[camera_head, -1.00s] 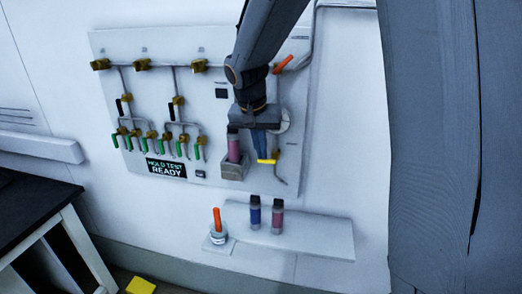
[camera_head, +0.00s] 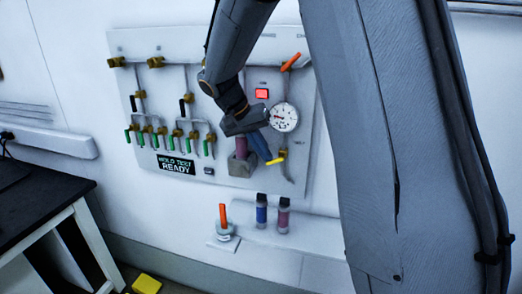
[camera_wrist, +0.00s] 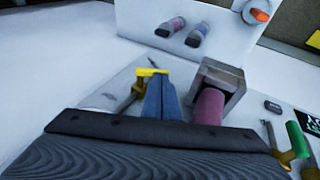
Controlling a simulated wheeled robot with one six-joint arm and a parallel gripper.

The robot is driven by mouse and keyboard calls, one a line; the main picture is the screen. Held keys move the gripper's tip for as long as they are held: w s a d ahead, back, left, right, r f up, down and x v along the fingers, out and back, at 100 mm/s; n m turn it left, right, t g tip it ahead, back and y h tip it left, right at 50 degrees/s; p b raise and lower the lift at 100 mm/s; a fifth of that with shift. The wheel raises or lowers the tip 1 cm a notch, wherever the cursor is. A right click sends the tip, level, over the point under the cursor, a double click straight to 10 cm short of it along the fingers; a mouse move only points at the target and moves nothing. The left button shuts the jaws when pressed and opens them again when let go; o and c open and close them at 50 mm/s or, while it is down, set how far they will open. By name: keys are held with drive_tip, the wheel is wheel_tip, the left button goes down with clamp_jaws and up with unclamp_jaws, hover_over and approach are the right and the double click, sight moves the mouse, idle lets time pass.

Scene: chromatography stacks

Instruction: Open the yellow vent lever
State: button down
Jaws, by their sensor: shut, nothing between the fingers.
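The yellow vent lever (camera_head: 276,160) sits low on the right of the wall panel, below a round gauge. It lies roughly level, its left end slightly lower. In the wrist view the yellow lever (camera_wrist: 150,72) shows at the fingertips. My gripper (camera_head: 267,158) has its blue fingers closed together and pointing down to the right, tips at the lever's left end. In the wrist view my gripper (camera_wrist: 158,80) is shut with its tips against or just over the lever; I cannot tell whether they touch. Nothing shows between the fingers.
A grey holder with a pink-purple column (camera_wrist: 208,105) stands close beside the fingers. The gauge (camera_head: 284,117) and an orange lever (camera_head: 290,62) are above. A red square (camera_head: 262,94) is lit. A shelf (camera_head: 305,236) with two vials is below; green-handled valves (camera_wrist: 297,138) are to the side.

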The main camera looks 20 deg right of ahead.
drive_tip(key=shift+w+a+f, duration=0.1)
drive_tip(key=shift+f, duration=0.05)
idle(0.4)
drive_tip(key=w+v, duration=0.1)
drive_tip(key=v, duration=1.2)
drive_tip(key=shift+w+a+r+b, duration=0.2)
drive_tip(key=shift+w+a+b, duration=0.2)
drive_tip(key=shift+a, duration=0.05)
drive_tip(key=s+f+n+t+y, duration=0.1)
drive_tip(key=s+f+n+y, duration=0.4)
drive_tip(key=s+f, duration=1.6)
drive_tip(key=shift+s+f+n+y, duration=0.35)
drive_tip(key=shift+s+n, duration=0.3)
drive_tip(key=shift+n, duration=0.35)
